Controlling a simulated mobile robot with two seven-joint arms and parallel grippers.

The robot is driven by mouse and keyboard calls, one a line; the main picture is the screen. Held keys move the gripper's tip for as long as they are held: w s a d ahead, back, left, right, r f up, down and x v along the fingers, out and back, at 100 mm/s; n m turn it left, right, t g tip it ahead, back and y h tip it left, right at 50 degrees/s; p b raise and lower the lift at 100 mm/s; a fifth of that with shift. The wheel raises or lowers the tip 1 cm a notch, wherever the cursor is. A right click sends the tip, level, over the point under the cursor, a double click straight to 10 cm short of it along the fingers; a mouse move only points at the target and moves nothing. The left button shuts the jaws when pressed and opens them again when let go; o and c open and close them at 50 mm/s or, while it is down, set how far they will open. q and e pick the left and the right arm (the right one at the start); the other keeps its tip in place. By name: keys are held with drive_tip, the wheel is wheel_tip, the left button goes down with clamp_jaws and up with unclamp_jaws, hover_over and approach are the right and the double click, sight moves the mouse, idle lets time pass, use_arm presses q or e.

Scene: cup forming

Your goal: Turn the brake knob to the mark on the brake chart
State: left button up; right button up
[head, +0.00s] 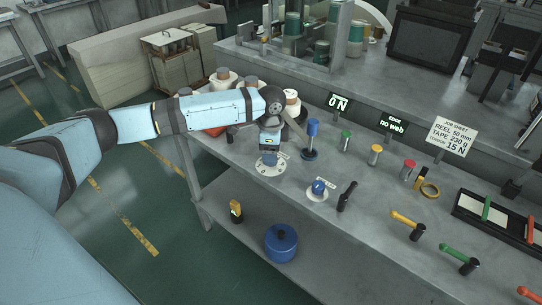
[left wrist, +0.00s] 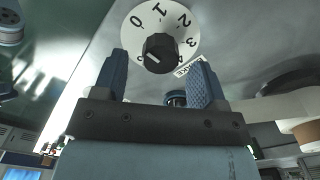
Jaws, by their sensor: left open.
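A label beside the dial is partly hidden by a finger. A second white dial (head: 317,197) with a blue knob (head: 318,186) sits to the right. I cannot identify the brake chart. My right gripper is out of view.
A blue-topped post (head: 312,138) stands close right of the gripper. A 0 N display (head: 339,103), a no web display (head: 393,126) and a job sheet (head: 452,137) reading 15 N stand behind.

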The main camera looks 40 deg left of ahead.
use_arm(q)
drive_tip(key=shift+f, duration=0.9)
drive_tip(key=shift+c, duration=0.2)
